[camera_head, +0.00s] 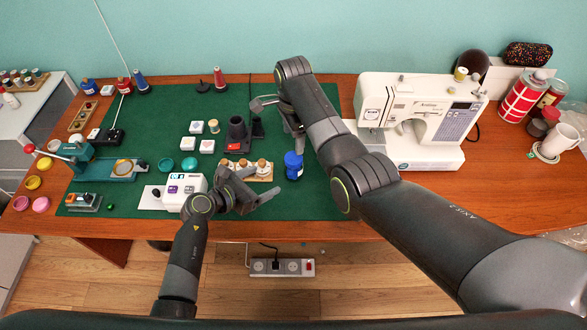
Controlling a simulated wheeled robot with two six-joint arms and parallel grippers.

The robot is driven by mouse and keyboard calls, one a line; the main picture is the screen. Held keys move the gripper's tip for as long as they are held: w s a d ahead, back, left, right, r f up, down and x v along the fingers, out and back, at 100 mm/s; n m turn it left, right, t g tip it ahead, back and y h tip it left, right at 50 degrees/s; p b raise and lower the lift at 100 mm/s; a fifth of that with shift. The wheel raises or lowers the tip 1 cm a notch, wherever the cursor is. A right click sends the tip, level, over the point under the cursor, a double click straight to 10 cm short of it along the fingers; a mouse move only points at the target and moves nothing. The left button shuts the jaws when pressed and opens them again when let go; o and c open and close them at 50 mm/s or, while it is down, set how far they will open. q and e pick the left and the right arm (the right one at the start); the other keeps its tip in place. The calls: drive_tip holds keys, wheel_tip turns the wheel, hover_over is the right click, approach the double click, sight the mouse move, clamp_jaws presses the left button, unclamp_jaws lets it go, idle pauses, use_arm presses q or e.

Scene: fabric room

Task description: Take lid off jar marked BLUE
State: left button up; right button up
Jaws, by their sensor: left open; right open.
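A small blue jar (293,170) with a blue top stands on the green mat, right of the wooden rack. No marking on it is readable at this size. My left gripper (262,186) is open and empty, low over the mat in front of the rack and left of the blue jar. The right arm hides part of the mat and table to the right of the jar.
A wooden rack (262,178) holding several small pale-topped items is close to my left gripper. A dark holder (237,134) stands behind it. A white labelled box (187,189) is at the left. A sewing machine (421,115) stands at the right.

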sight(294, 158)
use_arm(q)
drive_tip(key=x, duration=1.5)
drive_tip(key=shift+r, duration=0.2)
clamp_jaws()
use_arm(e)
drive_tip(key=n, duration=0.4)
drive_tip(key=shift+f+n, duration=0.3)
drive_tip(key=shift+f, duration=3.7)
